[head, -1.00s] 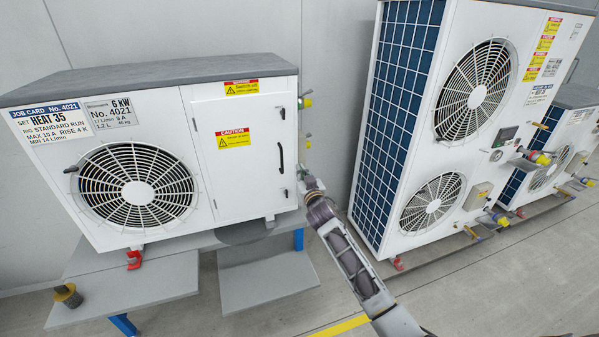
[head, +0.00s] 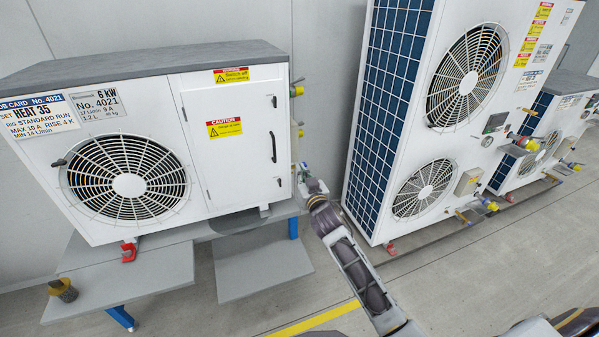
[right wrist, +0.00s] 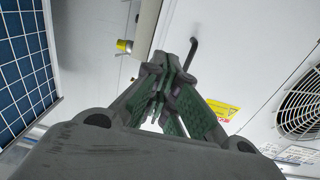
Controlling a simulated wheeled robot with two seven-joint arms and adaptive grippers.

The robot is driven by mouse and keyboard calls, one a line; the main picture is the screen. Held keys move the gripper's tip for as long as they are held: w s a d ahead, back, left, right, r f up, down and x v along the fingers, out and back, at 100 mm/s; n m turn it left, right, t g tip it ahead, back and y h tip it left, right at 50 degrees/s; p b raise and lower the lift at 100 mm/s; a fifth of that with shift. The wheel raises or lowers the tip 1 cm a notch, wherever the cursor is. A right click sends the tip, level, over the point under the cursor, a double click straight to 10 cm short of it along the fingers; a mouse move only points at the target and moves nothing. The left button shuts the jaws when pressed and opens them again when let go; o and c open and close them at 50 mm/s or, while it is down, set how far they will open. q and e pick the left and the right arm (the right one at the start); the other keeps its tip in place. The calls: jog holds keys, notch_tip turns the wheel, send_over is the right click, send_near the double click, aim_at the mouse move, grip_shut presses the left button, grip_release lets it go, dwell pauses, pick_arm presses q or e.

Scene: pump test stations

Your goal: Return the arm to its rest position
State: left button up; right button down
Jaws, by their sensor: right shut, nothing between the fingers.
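My right arm (head: 360,275) reaches up from the bottom of the head view to the right side of the white heat pump unit (head: 240,170). My right gripper (head: 306,172) is at that unit's lower right edge, small and partly hidden by its own wrist. In the right wrist view my right gripper (right wrist: 160,118) has its green-padded fingers together with nothing between them. The unit's white door and a dark handle (right wrist: 191,52) show beyond the fingertips. I cannot tell whether the fingers touch the unit. My left gripper is in neither view.
The unit stands on a grey bench (head: 130,285) with blue legs. Yellow-capped pipe fittings (head: 296,91) stick out from its right side, close to my gripper. A tall unit with a blue grille (head: 385,110) stands to the right. Open floor with a yellow line (head: 315,320) lies in front.

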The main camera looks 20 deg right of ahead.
jog(key=shift+f, duration=0.1)
dwell(0.5)
